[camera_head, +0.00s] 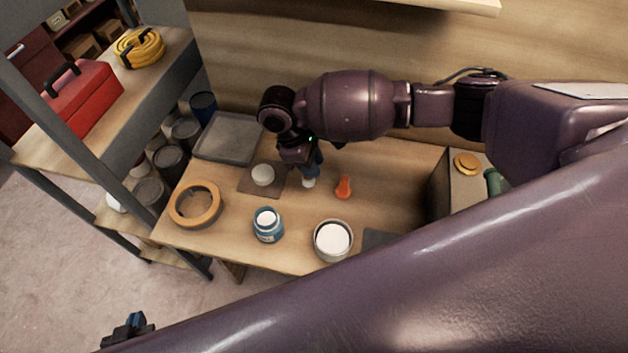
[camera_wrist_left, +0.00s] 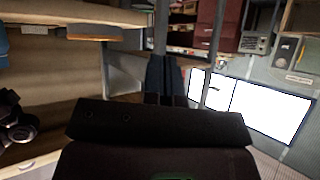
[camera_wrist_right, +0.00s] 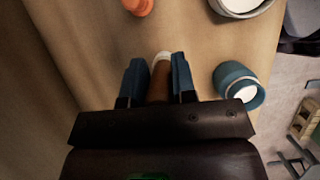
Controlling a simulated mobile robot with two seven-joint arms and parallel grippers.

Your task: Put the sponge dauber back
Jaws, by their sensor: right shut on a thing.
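The sponge dauber has a brown handle (camera_wrist_right: 158,88) and a pale tip (camera_wrist_right: 161,58), seen between the fingers in the right wrist view. My right gripper (camera_head: 313,168) is shut on it, and the pale tip (camera_head: 308,183) points down at the bench in the head view. Whether the tip touches the bench I cannot tell. The gripper is just right of a dark mat (camera_head: 246,187) with a small cream pot (camera_head: 262,175) on it. My left gripper (camera_head: 130,325) is away from the bench at the lower left; its fingers (camera_wrist_left: 165,75) look closed together and empty.
On the wooden bench (camera_head: 215,237) are an orange tool (camera_head: 344,187), a blue jar (camera_head: 268,225), a bowl of white stuff (camera_head: 333,240), a tape roll (camera_head: 196,205) and a grey tray (camera_head: 229,138). A shelf with a red toolbox (camera_head: 82,96) stands left. My arm hides the front right.

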